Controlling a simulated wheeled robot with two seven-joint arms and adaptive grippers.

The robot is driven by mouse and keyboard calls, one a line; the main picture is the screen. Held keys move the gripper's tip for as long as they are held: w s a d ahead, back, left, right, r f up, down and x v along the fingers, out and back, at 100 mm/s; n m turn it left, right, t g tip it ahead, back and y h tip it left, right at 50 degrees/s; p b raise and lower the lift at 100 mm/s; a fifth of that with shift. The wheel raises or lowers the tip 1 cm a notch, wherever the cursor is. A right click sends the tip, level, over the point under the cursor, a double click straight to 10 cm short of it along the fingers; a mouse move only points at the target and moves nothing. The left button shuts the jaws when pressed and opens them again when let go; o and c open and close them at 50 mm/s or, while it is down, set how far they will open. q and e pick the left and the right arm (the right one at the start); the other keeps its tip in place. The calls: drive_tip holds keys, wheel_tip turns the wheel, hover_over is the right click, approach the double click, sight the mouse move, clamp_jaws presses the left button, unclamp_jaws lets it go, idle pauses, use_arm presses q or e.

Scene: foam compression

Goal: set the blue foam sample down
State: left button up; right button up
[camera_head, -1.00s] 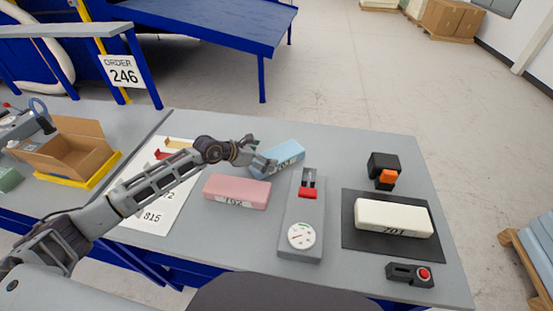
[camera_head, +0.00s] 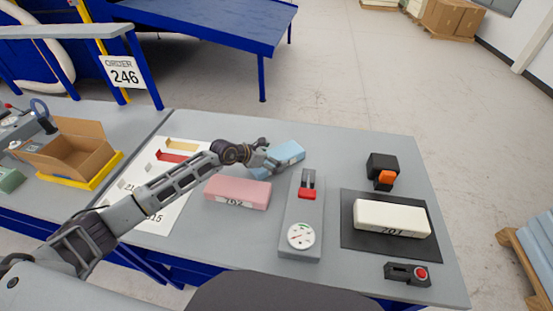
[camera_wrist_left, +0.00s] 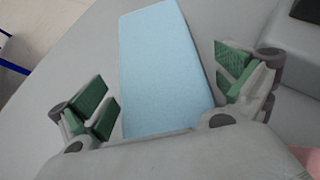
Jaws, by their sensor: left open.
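The blue foam sample (camera_head: 286,156) lies flat on the grey table, behind the pink block and left of the gauge device. In the left wrist view the blue foam (camera_wrist_left: 163,65) runs lengthwise between the two green-padded fingers. My left gripper (camera_head: 266,156) is at the foam's left end. It is open, with a finger on each side of the foam (camera_wrist_left: 165,98) and a visible gap to each. The part of the foam under the gripper body is hidden. My right gripper is in no view.
A pink block (camera_head: 237,191) lies in front of the foam. The gauge device (camera_head: 301,230) stands to the right. A white block (camera_head: 391,218) lies on a black mat (camera_head: 365,250), with a black-and-orange item (camera_head: 383,170) behind. A printed sheet (camera_head: 160,215) lies left, under my arm.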

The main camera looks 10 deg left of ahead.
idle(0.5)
use_arm(q)
drive_tip(key=c, duration=0.9)
